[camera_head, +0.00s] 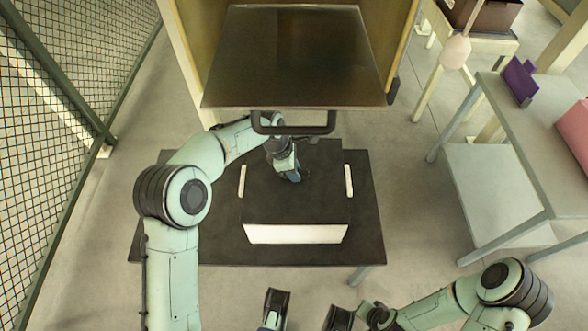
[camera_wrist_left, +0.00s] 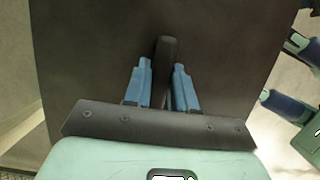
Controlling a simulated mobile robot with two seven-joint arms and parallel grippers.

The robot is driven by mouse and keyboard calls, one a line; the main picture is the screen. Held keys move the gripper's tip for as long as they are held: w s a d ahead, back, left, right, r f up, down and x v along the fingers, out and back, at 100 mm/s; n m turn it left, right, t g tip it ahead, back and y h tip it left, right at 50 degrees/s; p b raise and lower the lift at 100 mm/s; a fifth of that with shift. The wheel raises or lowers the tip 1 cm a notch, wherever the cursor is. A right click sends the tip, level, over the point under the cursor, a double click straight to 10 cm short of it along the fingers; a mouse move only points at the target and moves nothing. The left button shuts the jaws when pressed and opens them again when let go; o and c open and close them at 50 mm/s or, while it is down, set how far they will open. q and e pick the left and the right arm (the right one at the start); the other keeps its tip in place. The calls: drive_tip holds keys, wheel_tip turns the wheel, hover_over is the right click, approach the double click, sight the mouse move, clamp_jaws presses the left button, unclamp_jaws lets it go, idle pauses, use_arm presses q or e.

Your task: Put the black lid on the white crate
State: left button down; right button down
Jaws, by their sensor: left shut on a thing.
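The black lid (camera_head: 270,205) is a flat dark panel over the white crate (camera_head: 295,234). The crate's pale front wall shows below the lid's front edge, and white strips show at its left and right sides. I cannot tell whether the lid rests on the crate or is just above it. My left gripper (camera_head: 291,176) is over the lid's middle; in the left wrist view its blue fingers (camera_wrist_left: 160,85) are shut on the lid's dark handle (camera_wrist_left: 166,55). My right gripper (camera_head: 306,312) is at the bottom, empty, its fingers apart, away from the lid.
The crate stands on a black table (camera_head: 190,250) with bare room around it. A large dark panel (camera_head: 295,55) with a handle loop hangs in front at the top. A grey table (camera_head: 530,150) with a purple bag (camera_head: 520,80) stands right. A mesh fence (camera_head: 60,110) runs along the left.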

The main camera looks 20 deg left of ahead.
use_arm(q)
drive_tip(key=shift+f, duration=0.55)
use_arm(e)
drive_tip(key=shift+f, duration=0.2)
use_arm(q)
drive_tip(key=c, duration=0.8)
unclamp_jaws()
drive_tip(key=shift+c, duration=0.2)
drive_tip(key=p+v, duration=0.1)
drive_tip(key=v, duration=0.5)
drive_tip(key=shift+r, duration=0.35)
drive_tip(key=shift+s+a+r+p, duration=0.1)
drive_tip(key=shift+a+r+p, duration=0.1)
drive_tip(key=shift+r+p, duration=0.15)
use_arm(e)
drive_tip(key=shift+s+a+r+g, duration=0.25)
drive_tip(key=shift+s+a+r, duration=0.1)
drive_tip(key=shift+s+r, duration=0.3)
drive_tip(key=shift+s+a+r+g, duration=0.3)
drive_tip(key=shift+s+r, duration=0.2)
drive_tip(key=shift+s, duration=0.2)
